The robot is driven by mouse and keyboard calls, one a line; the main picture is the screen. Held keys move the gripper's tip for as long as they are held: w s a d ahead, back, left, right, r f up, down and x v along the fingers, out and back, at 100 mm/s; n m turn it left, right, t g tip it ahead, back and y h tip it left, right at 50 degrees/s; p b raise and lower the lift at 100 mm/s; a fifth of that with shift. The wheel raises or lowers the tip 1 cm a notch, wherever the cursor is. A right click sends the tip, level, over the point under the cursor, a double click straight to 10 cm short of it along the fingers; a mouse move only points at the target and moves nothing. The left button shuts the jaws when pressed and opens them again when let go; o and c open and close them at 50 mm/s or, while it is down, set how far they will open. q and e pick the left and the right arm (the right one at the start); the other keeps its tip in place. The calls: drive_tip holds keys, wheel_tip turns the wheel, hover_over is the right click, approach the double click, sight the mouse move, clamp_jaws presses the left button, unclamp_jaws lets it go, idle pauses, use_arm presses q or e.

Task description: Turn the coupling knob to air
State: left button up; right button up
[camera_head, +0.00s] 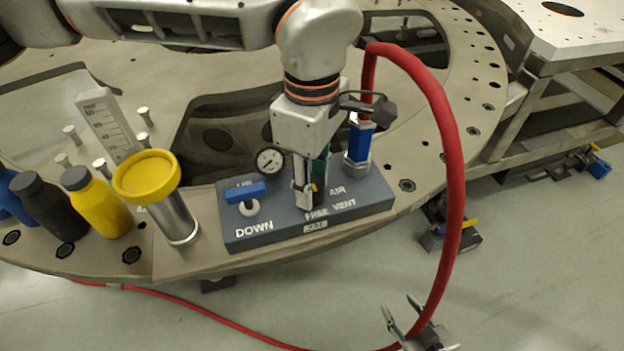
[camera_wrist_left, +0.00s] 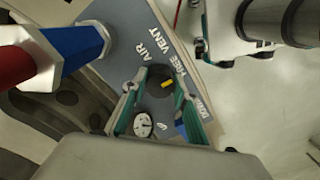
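The grey panel (camera_head: 281,236) has DOWN, AIR and FREE VENT labels. My left gripper (camera_head: 311,197) points down over it. In the left wrist view, the black coupling knob (camera_wrist_left: 157,76) with its yellow mark (camera_wrist_left: 167,85) sits between my left fingers (camera_wrist_left: 160,90), which are apart on either side. I cannot tell whether they touch it. My right gripper (camera_head: 398,304) is open and empty, low in front of the table.
A blue hose coupling (camera_head: 358,140) with a thick red hose (camera_head: 452,170) stands right of the knob. A blue-handled lever (camera_head: 245,192) and a gauge (camera_head: 270,160) are on its left. A yellow-capped cylinder (camera_head: 147,177) and bottles stand at the far left.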

use_arm(q)
drive_tip(key=shift+n, duration=0.4)
drive_tip(key=shift+r+n+p, duration=0.1)
drive_tip(key=shift+n+p, duration=0.45)
drive_tip(key=shift+n, duration=0.45)
drive_tip(key=n, duration=0.2)
drive_tip(key=shift+n+p, duration=0.35)
drive_tip(key=shift+n, duration=0.05)
drive_tip(key=n, duration=0.2)
drive_tip(key=shift+n, duration=0.4)
drive_tip(key=n, duration=0.3)
drive_tip(key=shift+n+p, duration=0.3)
drive_tip(key=n, duration=0.3)
drive_tip(key=shift+n, duration=1.4)
